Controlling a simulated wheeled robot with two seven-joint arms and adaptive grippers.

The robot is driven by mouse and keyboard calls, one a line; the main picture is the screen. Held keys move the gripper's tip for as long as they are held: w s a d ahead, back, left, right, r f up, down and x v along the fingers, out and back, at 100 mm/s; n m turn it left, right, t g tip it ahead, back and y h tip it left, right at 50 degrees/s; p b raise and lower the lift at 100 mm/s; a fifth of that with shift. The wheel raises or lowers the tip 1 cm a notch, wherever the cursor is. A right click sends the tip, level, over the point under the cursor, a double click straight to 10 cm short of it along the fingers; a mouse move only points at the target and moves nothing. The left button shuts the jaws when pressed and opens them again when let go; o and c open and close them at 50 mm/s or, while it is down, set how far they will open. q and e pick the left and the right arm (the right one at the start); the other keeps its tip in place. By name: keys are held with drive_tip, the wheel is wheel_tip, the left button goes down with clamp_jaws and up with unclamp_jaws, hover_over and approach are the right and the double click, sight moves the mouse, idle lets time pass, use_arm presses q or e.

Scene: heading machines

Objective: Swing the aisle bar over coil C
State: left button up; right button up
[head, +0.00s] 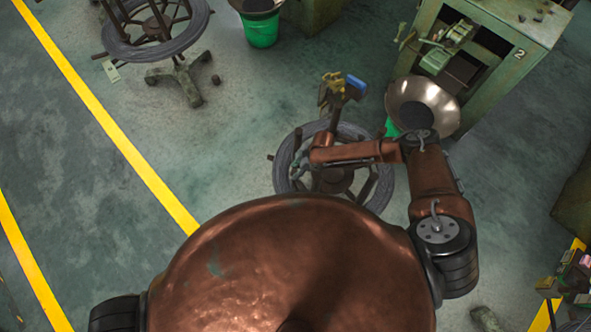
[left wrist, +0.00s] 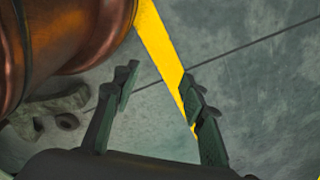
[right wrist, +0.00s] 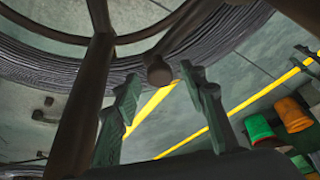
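A coil of grey wire (head: 283,178) lies on a brown spoked reel just ahead of my body. I cannot read a letter on it. A short brown bar end with a knob (head: 270,157) sticks out at its left, aisle side. In the right wrist view, a round brown knob (right wrist: 160,72) shows beyond and between the fingertips, below the wire. My right gripper (head: 298,161) is over the left part of the coil; its fingers (right wrist: 157,88) are open and empty. My left gripper (left wrist: 160,88) is open and empty above bare floor, hidden in the head view.
A second coil stand (head: 178,80) is at the upper left. A metal bowl (head: 440,100) stands right of the near coil, by a green machine (head: 505,75) marked 2. A green bucket (head: 261,30) is at the back. Yellow lines (head: 120,140) mark clear floor at left.

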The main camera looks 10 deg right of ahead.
drive_tip(key=c, duration=0.7)
clamp_jaws()
use_arm(q)
drive_tip(key=shift+s+a, duration=0.1)
drive_tip(key=shift+s, duration=0.75)
drive_tip(key=shift+w, duration=0.25)
